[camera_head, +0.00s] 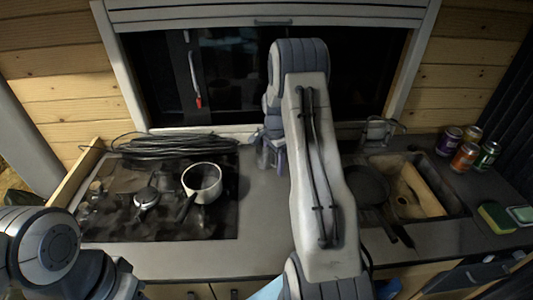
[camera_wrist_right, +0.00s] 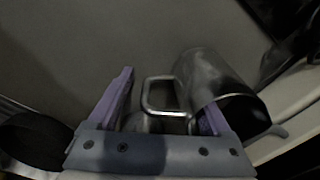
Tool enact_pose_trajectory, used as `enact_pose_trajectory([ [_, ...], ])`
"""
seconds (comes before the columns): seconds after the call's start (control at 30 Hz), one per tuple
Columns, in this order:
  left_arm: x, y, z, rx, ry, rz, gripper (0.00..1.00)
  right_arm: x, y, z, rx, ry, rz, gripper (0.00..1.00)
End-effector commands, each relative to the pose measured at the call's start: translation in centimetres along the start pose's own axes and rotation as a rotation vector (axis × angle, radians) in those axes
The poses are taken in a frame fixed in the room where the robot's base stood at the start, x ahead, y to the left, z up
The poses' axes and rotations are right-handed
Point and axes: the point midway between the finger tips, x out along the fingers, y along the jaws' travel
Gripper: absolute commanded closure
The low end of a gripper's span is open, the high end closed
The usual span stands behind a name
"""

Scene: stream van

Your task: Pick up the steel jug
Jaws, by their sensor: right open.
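The steel jug (camera_wrist_right: 215,72) shows in the right wrist view, a grey metal cylinder with a dark open mouth and a squared loop handle (camera_wrist_right: 147,95) on its left side. My right gripper (camera_wrist_right: 168,90) is open, with its purple fingers spread. The handle appears between the two fingers, and the right finger overlaps the jug's body near the mouth. I cannot tell whether they touch. In the head view my right gripper (camera_head: 276,157) is at the back of the counter, where my arm mostly hides the jug. My left arm is at lower left with its gripper out of sight.
A hob (camera_head: 220,222) with a white saucepan (camera_head: 207,170) is left, coiled black cable (camera_head: 170,146) behind it. A sink (camera_head: 447,200) with a dark pan (camera_head: 366,184) is right. Several cans and a sponge (camera_head: 496,218) stand beyond. The window wall is close behind.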

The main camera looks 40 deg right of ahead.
Motion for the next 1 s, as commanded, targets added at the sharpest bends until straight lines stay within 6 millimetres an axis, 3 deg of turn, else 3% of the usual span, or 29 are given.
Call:
enact_pose_trajectory([
  [0.17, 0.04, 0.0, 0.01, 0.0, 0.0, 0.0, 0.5, 0.07, 0.01, -0.01, 0.0, 0.0, 0.0, 0.17],
  [0.27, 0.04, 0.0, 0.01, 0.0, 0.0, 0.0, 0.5, 0.06, 0.01, -0.02, 0.0, 0.0, 0.0, 0.47],
  [0.4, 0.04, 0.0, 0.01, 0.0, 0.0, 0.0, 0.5, 0.04, 0.03, -0.03, 0.0, 0.0, 0.0, 1.0],
  [1.0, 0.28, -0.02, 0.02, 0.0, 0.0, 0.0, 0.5, -0.81, -0.08, -0.07, 0.0, 0.002, -0.003, 1.0],
])
